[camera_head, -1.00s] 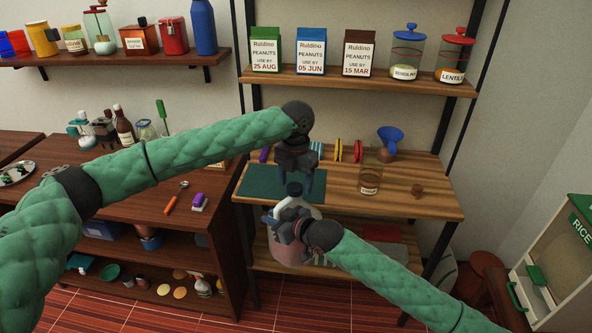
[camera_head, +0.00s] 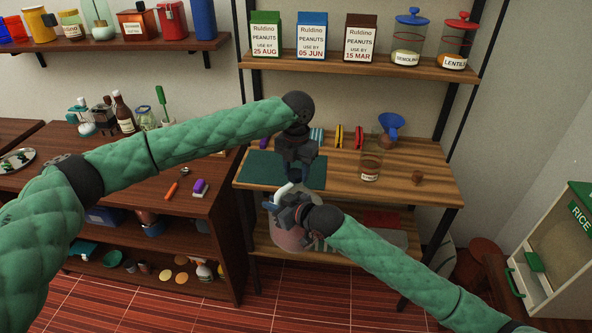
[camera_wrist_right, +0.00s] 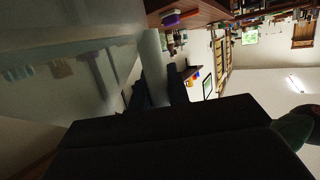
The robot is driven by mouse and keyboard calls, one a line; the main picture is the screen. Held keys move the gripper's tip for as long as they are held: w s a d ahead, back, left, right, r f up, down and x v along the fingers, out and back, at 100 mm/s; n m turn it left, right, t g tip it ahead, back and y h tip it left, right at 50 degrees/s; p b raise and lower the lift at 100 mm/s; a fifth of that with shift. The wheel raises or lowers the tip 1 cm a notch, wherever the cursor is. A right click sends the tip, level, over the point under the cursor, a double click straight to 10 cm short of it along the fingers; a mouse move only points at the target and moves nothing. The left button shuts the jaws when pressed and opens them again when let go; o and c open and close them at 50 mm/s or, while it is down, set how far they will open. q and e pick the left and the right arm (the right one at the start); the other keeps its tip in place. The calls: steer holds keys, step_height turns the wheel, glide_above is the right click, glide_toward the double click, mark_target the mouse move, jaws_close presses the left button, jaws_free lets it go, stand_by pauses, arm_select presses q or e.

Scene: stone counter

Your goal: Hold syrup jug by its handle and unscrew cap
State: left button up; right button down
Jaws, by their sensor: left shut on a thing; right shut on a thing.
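The syrup jug (camera_head: 287,240) is pale and pinkish, held upright in front of the wooden shelf unit. Its white handle (camera_head: 281,191) shows beside my right gripper (camera_head: 280,208), which is shut on it. The right wrist view shows the handle (camera_wrist_right: 153,60) as a pale bar between the dark fingers, with the jug's translucent side (camera_wrist_right: 60,85) to the left. My left gripper (camera_head: 294,178) points down over the jug's top and is shut on the cap.
A dark green mat (camera_head: 258,168) lies on the wooden shelf behind. A glass jar (camera_head: 370,170), a blue funnel (camera_head: 391,125) and a small brown piece (camera_head: 417,177) stand to its right. A screwdriver-like orange tool (camera_head: 172,190) lies on the left counter.

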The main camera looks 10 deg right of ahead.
arm_select(q)
steer(key=n, duration=0.6)
steer(key=shift+d, duration=0.15)
steer(key=n, duration=0.7)
steer(key=shift+n, duration=0.3)
steer(key=n, duration=0.7)
steer(key=shift+w+r, duration=0.1)
steer(key=shift+w, duration=0.05)
steer(key=n, duration=1)
steer(key=shift+n, duration=0.3)
steer(key=n, duration=1)
steer(key=shift+a+r, duration=0.1)
steer(key=shift+a, duration=0.1)
steer(key=n, duration=1.1)
steer(key=shift+r, duration=0.45)
steer(key=shift+c, duration=0.2)
steer(key=shift+r, duration=0.4)
